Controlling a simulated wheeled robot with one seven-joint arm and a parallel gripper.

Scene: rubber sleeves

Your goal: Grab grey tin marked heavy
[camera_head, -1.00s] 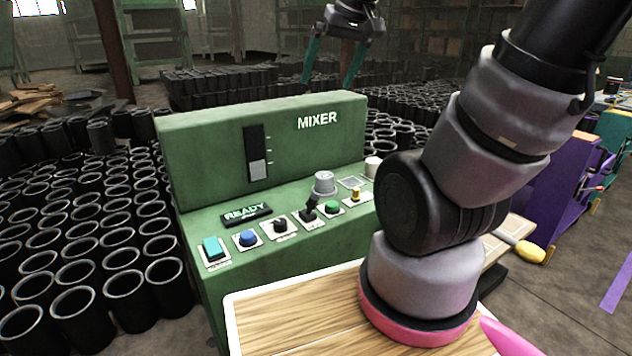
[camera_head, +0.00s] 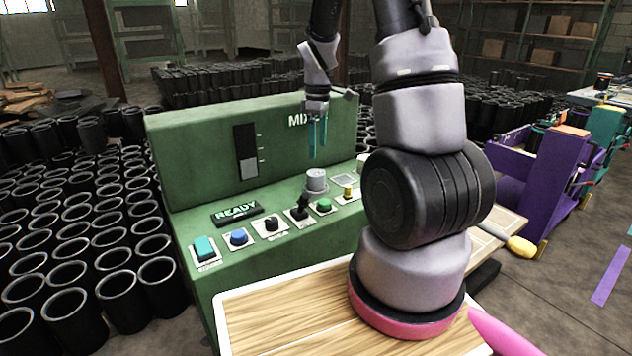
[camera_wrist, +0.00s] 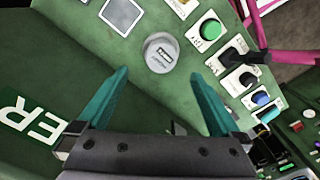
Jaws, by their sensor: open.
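The grey tin (camera_head: 316,182) is a small upright cylinder on the green mixer console, behind the row of controls. In the wrist view the tin (camera_wrist: 160,52) is seen from above, with a small dark mark on its lid that is too small to read. My gripper (camera_head: 317,152) has teal fingers that point down above the tin, in front of the MIXER panel. In the wrist view the gripper (camera_wrist: 160,76) is open and empty. The tin lies just beyond the fingertips, centred between them and not held.
The green mixer console (camera_head: 285,255) carries a teal switch (camera_head: 204,248), a blue button (camera_head: 239,237), a black lever (camera_head: 301,207) and a green button (camera_head: 324,205). Its upright panel (camera_head: 200,150) stands close behind my gripper. A pale object (camera_head: 362,163) sits right of the tin, partly hidden by my arm.

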